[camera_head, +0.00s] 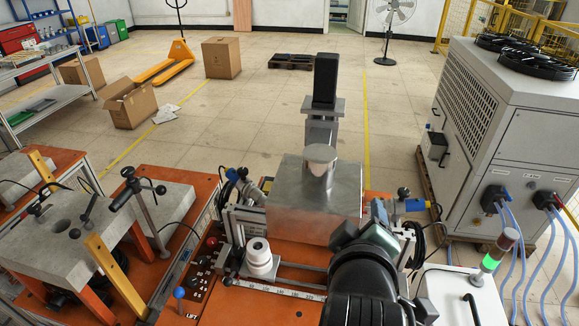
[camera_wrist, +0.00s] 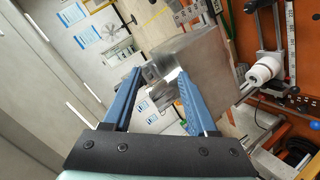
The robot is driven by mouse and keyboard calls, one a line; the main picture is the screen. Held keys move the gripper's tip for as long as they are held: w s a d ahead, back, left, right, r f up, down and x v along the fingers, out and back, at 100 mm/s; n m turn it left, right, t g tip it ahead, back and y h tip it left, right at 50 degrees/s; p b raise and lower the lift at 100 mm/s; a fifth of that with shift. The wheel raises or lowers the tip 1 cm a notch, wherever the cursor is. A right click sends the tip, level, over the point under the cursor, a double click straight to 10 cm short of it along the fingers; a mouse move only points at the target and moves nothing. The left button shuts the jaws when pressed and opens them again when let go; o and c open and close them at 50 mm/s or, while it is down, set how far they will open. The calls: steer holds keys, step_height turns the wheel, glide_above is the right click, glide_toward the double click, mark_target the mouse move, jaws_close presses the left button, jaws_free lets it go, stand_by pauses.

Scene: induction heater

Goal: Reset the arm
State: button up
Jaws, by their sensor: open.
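My gripper (camera_wrist: 160,71) shows in the wrist view with its two blue fingers apart. I see no held object between them; shiny metal of the heater shows beyond. In the head view my dark arm reaches in from the bottom right of centre, and its fingers cannot be made out. The induction heater's metal box (camera_head: 315,205) stands just ahead of the arm, with a round-topped metal piece and an upright black-topped column (camera_head: 325,82) behind it. The box also shows in the wrist view (camera_wrist: 207,58), right of the fingers.
A white stepped cylinder (camera_head: 259,259) sits on the orange bench by a ruler; it also shows in the wrist view (camera_wrist: 263,71). A signal lamp (camera_head: 497,250) and chiller unit (camera_head: 510,130) stand right. Stone-topped tables (camera_head: 85,228) stand left. The floor behind is largely open.

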steer(key=w+a+r+m+t+b, duration=0.1)
steer(key=a+r+t, duration=0.15)
steer(key=r, duration=0.35)
steer(key=w+a+r+m+t, duration=0.1)
steer(key=a+r+m+t, duration=0.15)
steer(key=r, duration=0.45)
steer(key=s+a+r+m+t+y, duration=0.1)
steer(key=s+a+r+t, duration=0.1)
steer(key=r, duration=0.5)
steer(key=s+a+r+m+t+y+b, duration=0.1)
steer(key=s+a+r+m+t, duration=0.1)
steer(key=r, duration=0.5)
steer(key=s+a+r+m+t+y+b, duration=0.1)
steer(key=s+a+r+t+y, duration=0.1)
steer(key=s+r+t, duration=0.3)
step_height(320, 180, up, 2)
steer(key=shift+s+a+r+t, duration=0.2)
steer(key=shift+s+a+t, duration=0.35)
steer(key=shift+s, duration=0.7)
steer(key=shift+a+m, duration=0.15)
steer(key=shift+m, duration=0.1)
steer(key=shift+c, duration=0.2)
